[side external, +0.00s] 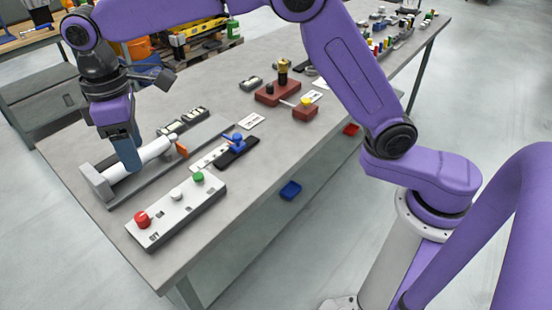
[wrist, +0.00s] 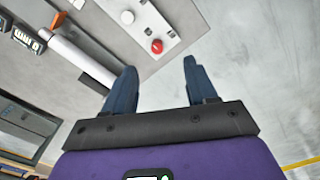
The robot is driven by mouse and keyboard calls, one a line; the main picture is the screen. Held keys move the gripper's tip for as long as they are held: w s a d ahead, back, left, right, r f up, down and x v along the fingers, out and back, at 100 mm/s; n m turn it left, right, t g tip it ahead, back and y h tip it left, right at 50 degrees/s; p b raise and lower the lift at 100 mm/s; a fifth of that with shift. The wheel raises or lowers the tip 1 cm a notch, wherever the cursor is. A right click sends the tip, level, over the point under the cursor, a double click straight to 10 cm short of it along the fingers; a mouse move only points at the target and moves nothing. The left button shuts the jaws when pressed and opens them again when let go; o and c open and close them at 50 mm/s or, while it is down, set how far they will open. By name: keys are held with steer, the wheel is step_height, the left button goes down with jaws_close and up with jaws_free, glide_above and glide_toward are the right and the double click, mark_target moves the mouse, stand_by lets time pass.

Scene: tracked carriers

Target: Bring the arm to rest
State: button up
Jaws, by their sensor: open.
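My gripper (side external: 128,160) points down at the left end of the workbench, close to a white cylinder (side external: 150,152) on a long grey rail. In the wrist view my gripper (wrist: 159,70) has its two dark blue fingers spread, with nothing between them. The white cylinder (wrist: 75,55) lies to the left of the left finger there, with an orange tab (wrist: 58,20) near its far end. I cannot tell whether the finger touches it. My arm reaches over the bench from its base at the right.
A button panel (side external: 180,212) with red, white and green buttons lies at the bench's near edge. A blue-handled piece (side external: 236,144), dark red blocks (side external: 278,93) and small meters (side external: 192,117) stand behind. Open air is above the bench (side external: 215,75).

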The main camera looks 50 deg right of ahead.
steer(key=s+d+f, duration=0.2)
steer(key=s+d, duration=1.2)
steer(key=s+d+f+n, duration=0.1)
steer(key=s+d+f, duration=0.2)
steer(key=s+d, duration=1.2)
